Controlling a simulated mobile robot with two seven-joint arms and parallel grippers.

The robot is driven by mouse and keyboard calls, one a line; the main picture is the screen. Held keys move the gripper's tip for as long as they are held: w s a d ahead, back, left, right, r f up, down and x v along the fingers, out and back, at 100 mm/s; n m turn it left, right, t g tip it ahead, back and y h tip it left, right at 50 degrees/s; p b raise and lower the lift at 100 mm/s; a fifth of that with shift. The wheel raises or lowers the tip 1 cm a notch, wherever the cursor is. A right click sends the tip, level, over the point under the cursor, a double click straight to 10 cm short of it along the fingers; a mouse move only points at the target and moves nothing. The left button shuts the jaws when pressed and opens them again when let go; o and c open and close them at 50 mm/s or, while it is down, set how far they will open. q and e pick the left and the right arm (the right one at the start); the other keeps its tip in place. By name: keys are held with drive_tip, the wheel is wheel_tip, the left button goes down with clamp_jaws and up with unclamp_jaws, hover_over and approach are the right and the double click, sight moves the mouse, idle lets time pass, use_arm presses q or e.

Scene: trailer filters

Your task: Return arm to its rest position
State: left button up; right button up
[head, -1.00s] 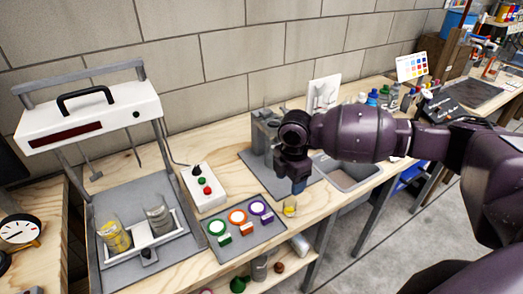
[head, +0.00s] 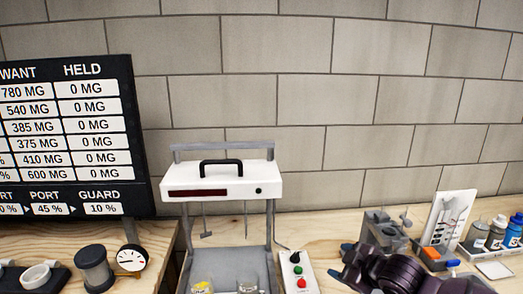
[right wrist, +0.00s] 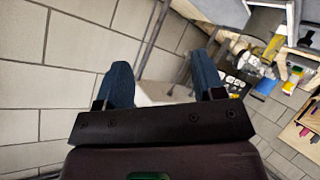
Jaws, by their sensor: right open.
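My right arm shows at the bottom right of the head view, partly cut off by the lower edge. Its right gripper (head: 342,262) has blue fingertips pointing left, beside the control box with coloured buttons (head: 298,272) in the picture. In the right wrist view the gripper (right wrist: 162,82) has its two blue fingers spread apart with nothing held between them. My left arm and gripper are not in view.
A white machine with a black handle (head: 222,181) stands on the wooden bench (head: 326,231) against a block wall. A dark board of figures (head: 75,130) and a dial gauge (head: 131,259) are left. Bottles (head: 497,232) and a white panel (head: 452,222) are right.

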drive_tip(key=s+d+f+m+h, duration=0.3)
drive_tip(key=s+f+m, duration=0.3)
drive_tip(key=s+f, duration=0.4)
drive_tip(key=s+d+f+m+h, duration=0.2)
drive_tip(key=s+d+f+m, duration=0.3)
drive_tip(key=s+f, duration=0.6)
drive_tip(key=s+m, duration=0.1)
drive_tip(key=s, duration=0.7)
drive_tip(key=shift+f+t+h, duration=0.2)
drive_tip(key=shift+t+h, duration=0.2)
drive_tip(key=shift+w+a, duration=0.1)
